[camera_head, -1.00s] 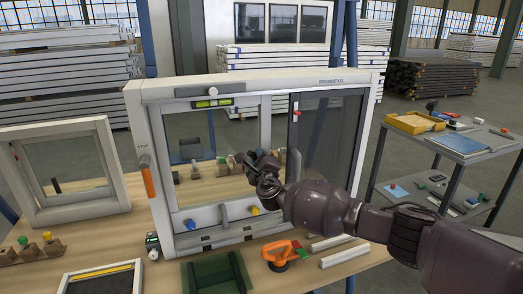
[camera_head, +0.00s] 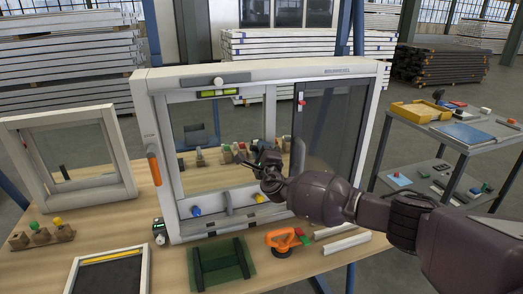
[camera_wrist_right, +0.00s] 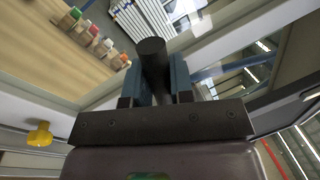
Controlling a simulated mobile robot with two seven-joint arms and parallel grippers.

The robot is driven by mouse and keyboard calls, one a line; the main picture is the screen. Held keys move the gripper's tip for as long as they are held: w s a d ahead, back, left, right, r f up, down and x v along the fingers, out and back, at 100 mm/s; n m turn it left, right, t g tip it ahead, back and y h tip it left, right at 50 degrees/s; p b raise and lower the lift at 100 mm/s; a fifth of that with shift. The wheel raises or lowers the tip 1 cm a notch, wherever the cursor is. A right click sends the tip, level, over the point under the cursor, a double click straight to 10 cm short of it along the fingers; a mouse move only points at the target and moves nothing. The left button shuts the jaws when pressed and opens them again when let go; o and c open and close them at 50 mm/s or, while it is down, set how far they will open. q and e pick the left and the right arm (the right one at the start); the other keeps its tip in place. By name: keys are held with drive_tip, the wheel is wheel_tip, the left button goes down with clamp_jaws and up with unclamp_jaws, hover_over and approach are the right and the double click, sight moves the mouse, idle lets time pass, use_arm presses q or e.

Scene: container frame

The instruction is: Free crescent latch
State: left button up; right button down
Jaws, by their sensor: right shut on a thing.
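The white window frame (camera_head: 262,72) stands upright on the wooden bench, with a clear pane at left and a darker sash (camera_head: 334,130) at right. My right gripper (camera_head: 264,163) is at the upright between the panes. In the right wrist view, the gripper (camera_wrist_right: 155,88) is shut on a dark, round-ended bar (camera_wrist_right: 152,60), which looks like the crescent latch's lever. The bar sits between the two bluish fingers and points away from the palm. The rest of the latch is hidden by the gripper. My left gripper is not in view.
An orange suction cup (camera_head: 284,241) and a green tray (camera_head: 222,266) lie in front of the frame. Blue (camera_head: 196,211) and yellow (camera_head: 258,198) knobs sit on its lower rail. A smaller frame (camera_head: 68,165) stands left. A tool cart (camera_head: 447,130) stands right.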

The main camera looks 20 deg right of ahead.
drive_tip(key=c, duration=1)
unclamp_jaws()
drive_tip(key=shift+s, duration=0.1)
drive_tip(key=s+f, duration=0.2)
drive_tip(key=s, duration=0.8)
drive_tip(key=shift+s+a, duration=0.15)
drive_tip(key=shift+s, duration=0.1)
